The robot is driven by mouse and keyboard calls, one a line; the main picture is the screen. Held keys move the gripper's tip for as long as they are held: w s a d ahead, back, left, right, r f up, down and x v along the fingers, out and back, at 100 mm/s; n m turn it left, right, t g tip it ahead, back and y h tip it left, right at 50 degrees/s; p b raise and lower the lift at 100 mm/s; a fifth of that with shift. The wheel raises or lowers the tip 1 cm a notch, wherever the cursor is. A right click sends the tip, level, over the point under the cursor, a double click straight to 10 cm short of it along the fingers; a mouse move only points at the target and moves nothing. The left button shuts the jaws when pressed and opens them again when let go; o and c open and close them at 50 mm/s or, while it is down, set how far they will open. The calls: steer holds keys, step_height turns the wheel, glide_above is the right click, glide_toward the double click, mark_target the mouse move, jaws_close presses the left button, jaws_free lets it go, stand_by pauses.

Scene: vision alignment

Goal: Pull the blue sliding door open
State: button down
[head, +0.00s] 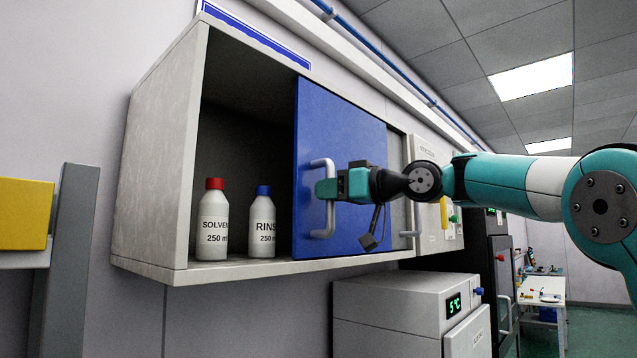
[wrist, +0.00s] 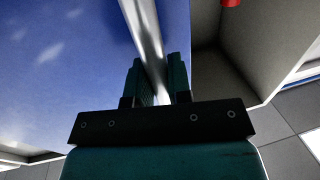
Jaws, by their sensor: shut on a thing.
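The blue sliding door (head: 345,135) covers the middle of a grey wall cabinet (head: 150,150). The cabinet's left part is uncovered and its inside shows. A pale bar handle (head: 324,165) stands upright near the door's left edge. My gripper (head: 327,188) is at the handle, its fingers closed around the bar. In the wrist view the handle (wrist: 148,35) runs between the two fingers (wrist: 158,85), with the blue door (wrist: 60,60) to the left and the open cabinet inside to the right. The fingertips partly hide the middle of the handle.
A red-capped bottle (head: 213,225) and a blue-capped bottle (head: 263,228) stand in the cabinet's uncovered left part. A grey panel with a second handle (head: 410,220) is right of the door. A white unit with a green display (head: 400,310) stands below. A yellow box (head: 25,213) is far left.

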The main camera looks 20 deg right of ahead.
steer(key=w+d, duration=0.1)
steer(key=w+d+p, duration=0.1)
steer(key=d, duration=0.1)
steer(key=w+d, duration=0.1)
steer(key=d, duration=0.1)
steer(key=c, duration=1.1)
jaws_free()
steer(key=shift+a, duration=0.1)
steer(key=shift+s, duration=0.1)
